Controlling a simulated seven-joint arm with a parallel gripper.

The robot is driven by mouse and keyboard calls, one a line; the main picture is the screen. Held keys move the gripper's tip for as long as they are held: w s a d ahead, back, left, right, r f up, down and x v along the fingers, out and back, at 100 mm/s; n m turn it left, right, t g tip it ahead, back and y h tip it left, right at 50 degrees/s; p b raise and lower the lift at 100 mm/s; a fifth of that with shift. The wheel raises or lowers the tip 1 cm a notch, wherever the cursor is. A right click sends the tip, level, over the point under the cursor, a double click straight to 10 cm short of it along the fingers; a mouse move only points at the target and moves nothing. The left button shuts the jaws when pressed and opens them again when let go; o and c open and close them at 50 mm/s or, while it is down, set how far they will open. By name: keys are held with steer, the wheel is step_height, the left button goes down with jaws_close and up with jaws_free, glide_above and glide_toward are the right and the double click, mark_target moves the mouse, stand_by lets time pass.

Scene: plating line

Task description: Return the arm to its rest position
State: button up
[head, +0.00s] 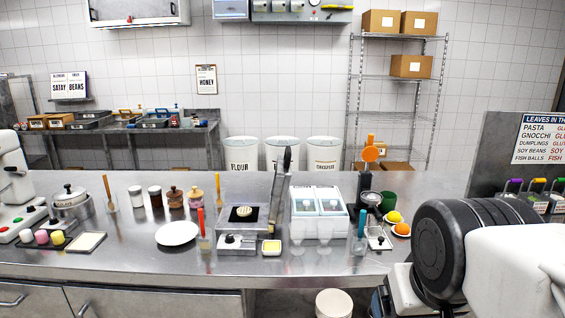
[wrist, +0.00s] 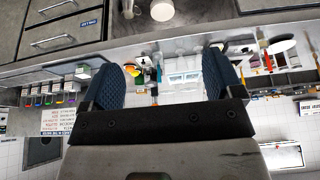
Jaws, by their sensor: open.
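My gripper (wrist: 163,68) shows in the wrist view with its two blue ridged fingers wide apart. Nothing is held between them. The wrist view is upside down, with the steel counter (wrist: 190,47) and its items beyond the fingers. In the head view my arm is at the right edge, its dark round joint and white links in front of the counter's right end. The fingers cannot be made out in the head view.
The counter (head: 120,235) carries a white plate (head: 177,233), several jars, a scale-like unit with a patty (head: 244,212), a white two-lid bin (head: 320,203) and glasses. A grey panel with a sign (head: 540,138) stands at right, near my arm.

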step_height(320, 180, down, 7)
steer(key=g, duration=0.2)
steer(key=shift+w+d+r, duration=0.15)
steer(key=shift+w, duration=0.25)
stand_by(0.4)
